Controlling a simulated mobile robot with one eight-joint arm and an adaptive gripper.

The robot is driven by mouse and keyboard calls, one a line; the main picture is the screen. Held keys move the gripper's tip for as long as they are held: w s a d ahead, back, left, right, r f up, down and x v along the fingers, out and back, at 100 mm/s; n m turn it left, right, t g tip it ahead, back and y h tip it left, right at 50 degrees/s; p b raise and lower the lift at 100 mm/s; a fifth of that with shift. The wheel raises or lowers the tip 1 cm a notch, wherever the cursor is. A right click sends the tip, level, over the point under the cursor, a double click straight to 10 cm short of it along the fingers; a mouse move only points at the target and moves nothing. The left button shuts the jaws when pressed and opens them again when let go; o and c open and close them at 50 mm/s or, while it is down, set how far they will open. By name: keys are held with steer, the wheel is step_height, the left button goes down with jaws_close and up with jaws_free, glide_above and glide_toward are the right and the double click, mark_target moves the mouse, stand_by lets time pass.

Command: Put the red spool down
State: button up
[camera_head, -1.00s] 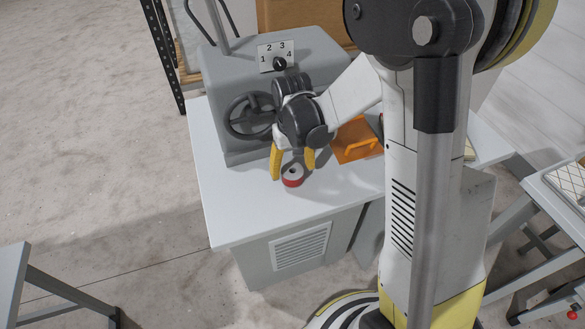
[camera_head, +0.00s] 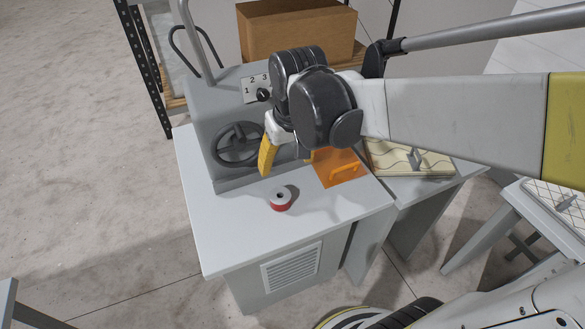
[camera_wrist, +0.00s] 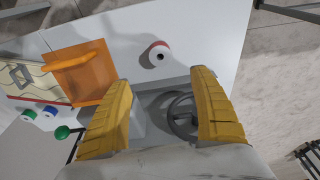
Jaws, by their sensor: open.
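The red spool (camera_head: 281,199), with a white top and a dark centre hole, stands upright on the white tabletop (camera_head: 235,240). It also shows in the wrist view (camera_wrist: 158,53), beyond my fingertips and apart from them. My gripper (camera_wrist: 166,85) is open and empty, its two yellow fingers spread wide. In the head view my gripper (camera_head: 275,150) is above and behind the spool, and only one finger shows clearly; the wrist hides most of the other.
A grey machine with a handwheel (camera_head: 238,144) and a numbered dial (camera_head: 263,94) stands behind the spool. An orange piece with a handle (camera_head: 338,168) lies to its right. Green and blue spools (camera_wrist: 38,114) show in the wrist view. The table's front is clear.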

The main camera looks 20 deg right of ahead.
steer(key=s+r+t, duration=0.2)
steer(key=s+t, duration=0.2)
steer(key=s, duration=0.5)
steer(key=shift+r+t, duration=0.3)
steer(key=shift+r, duration=0.05)
step_height(320, 180, down, 11)
steer(key=b, duration=1)
steer(key=shift+r+b, duration=0.15)
steer(key=shift+b, duration=0.2)
